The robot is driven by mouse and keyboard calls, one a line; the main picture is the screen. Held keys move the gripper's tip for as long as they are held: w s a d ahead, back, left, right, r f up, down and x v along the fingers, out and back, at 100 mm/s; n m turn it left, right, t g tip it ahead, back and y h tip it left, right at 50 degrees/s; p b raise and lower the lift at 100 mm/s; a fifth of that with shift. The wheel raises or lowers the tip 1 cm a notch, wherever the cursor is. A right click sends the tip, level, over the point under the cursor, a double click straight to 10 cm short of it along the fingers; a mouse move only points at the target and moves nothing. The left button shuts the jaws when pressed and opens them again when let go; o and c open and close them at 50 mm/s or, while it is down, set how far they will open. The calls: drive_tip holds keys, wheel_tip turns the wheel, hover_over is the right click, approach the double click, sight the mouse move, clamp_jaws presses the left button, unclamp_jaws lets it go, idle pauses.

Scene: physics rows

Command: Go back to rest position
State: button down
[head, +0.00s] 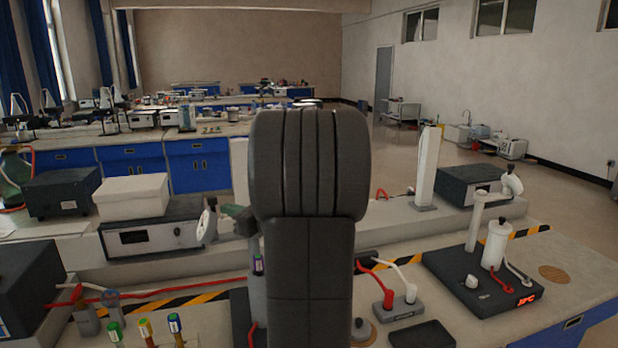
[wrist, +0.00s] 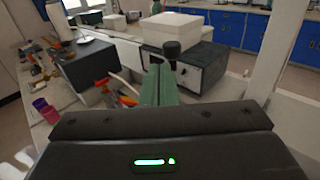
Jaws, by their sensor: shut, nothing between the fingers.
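My gripper (wrist: 159,72) shows in the wrist view as two green fingers pressed together, empty. It points out toward a black box with a white box on top, apart from the camera. In the head view a green part of my gripper (head: 237,213) shows just left of my dark arm, above the bench. My arm stands upright in the middle of the head view and hides part of the bench behind it.
The bench (head: 590,262) holds a black instrument (head: 150,238), a white box (head: 132,196), a black device with a white cylinder (head: 494,244), a white upright post (head: 426,168), red cables and several coloured-capped tubes. Other benches stand behind. Open floor lies at right.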

drive_tip(key=s+d+n+g+y, duration=0.1)
drive_tip(key=d+n+g+y, duration=0.1)
drive_tip(key=d, duration=0.4)
drive_tip(key=shift+d+n+g, duration=0.15)
drive_tip(key=shift+n+g, duration=0.55)
drive_tip(key=shift+g, duration=0.7)
